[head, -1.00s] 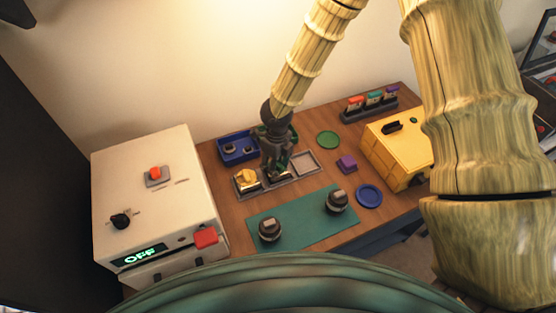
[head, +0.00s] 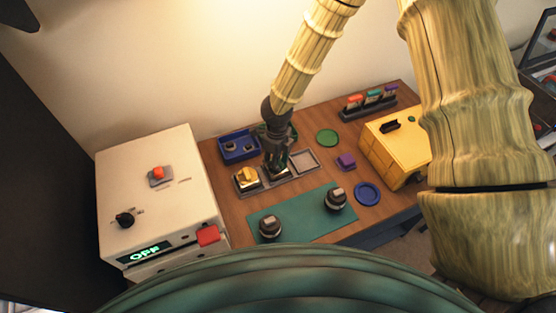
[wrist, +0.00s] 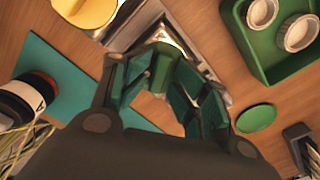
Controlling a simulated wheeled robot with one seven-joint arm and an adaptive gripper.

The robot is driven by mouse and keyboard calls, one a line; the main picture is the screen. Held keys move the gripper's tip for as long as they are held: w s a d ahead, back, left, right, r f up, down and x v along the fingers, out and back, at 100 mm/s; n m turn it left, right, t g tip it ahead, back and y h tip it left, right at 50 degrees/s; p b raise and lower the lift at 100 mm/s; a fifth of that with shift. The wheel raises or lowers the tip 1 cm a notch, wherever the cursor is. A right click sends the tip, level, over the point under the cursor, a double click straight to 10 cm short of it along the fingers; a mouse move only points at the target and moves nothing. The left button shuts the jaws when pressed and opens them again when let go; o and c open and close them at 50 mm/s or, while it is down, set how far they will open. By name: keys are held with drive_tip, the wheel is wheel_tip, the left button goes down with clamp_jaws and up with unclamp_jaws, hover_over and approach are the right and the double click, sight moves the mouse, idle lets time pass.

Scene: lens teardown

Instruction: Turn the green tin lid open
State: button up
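The green tin lid (wrist: 160,70) shows as a green piece between my fingertips in the wrist view; the rest of the tin is hidden by the fingers. It sits at the middle of a grey metal holder (head: 262,186). My gripper (head: 277,172) points down over the holder's middle. In the wrist view my gripper (wrist: 162,75) has a finger on each side of the green piece, seemingly touching it. In the head view the lid is hidden behind the gripper.
A yellow tin (head: 247,175) sits in the holder's left place; the right place is empty.

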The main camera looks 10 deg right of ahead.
drive_tip(key=shift+r+p, duration=1.75)
drive_tip(key=shift+r, duration=1.6)
drive_tip(key=shift+r, duration=0.1)
wheel_tip(320, 180, up, 6)
drive_tip(key=shift+f, duration=0.1)
